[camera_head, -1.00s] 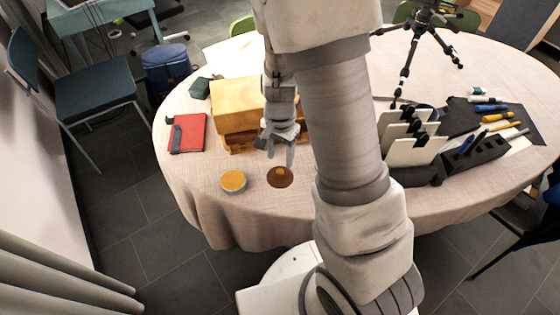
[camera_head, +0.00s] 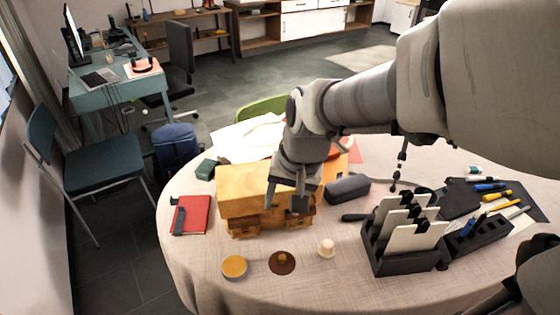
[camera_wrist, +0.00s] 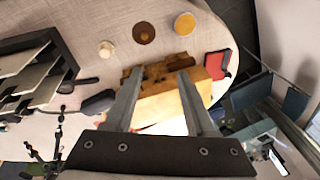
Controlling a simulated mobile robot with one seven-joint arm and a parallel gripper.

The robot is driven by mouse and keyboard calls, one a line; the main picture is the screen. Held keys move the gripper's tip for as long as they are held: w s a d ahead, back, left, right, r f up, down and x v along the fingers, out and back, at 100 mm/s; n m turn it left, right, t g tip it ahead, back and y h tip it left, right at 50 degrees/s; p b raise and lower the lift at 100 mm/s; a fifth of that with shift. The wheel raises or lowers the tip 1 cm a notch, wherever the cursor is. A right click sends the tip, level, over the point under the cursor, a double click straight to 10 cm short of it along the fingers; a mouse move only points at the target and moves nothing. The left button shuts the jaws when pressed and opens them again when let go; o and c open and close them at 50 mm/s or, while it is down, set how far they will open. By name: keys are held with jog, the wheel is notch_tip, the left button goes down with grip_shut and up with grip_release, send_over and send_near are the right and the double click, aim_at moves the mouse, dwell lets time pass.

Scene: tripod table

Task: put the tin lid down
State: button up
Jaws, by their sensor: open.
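A brown round disc with a small orange-tan knob (camera_head: 282,263), which looks like the tin lid, lies flat on the table near its front edge. It also shows in the wrist view (camera_wrist: 143,33). Just left of it stands a low round tin with an orange top (camera_head: 234,266), apart from the disc; it shows in the wrist view (camera_wrist: 184,24) too. My gripper (camera_head: 285,198) is open and empty, in front of and over the wooden box, away from both. In the wrist view its two fingers (camera_wrist: 159,76) are spread with nothing held between them.
A wooden box (camera_head: 247,192) stands behind the disc and tin. A red notebook (camera_head: 192,215) lies left, a small cream knobbed piece (camera_head: 326,249) right of the disc. A black card rack (camera_head: 402,258) and dark case (camera_head: 347,188) stand farther right. The cloth around the disc is clear.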

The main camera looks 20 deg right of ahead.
jog(key=s+d+r+n+t+h, duration=0.1)
jog(key=s+r+n, duration=0.3)
jog(key=s+r, duration=0.4)
jog(key=shift+s+d+n+t, duration=0.15)
jog(key=shift+s+n+t, duration=0.3)
jog(key=shift+t, duration=0.45)
notch_tip(320, 180, up, 3)
jog(key=p, duration=0.3)
jog(key=shift+r, duration=0.2)
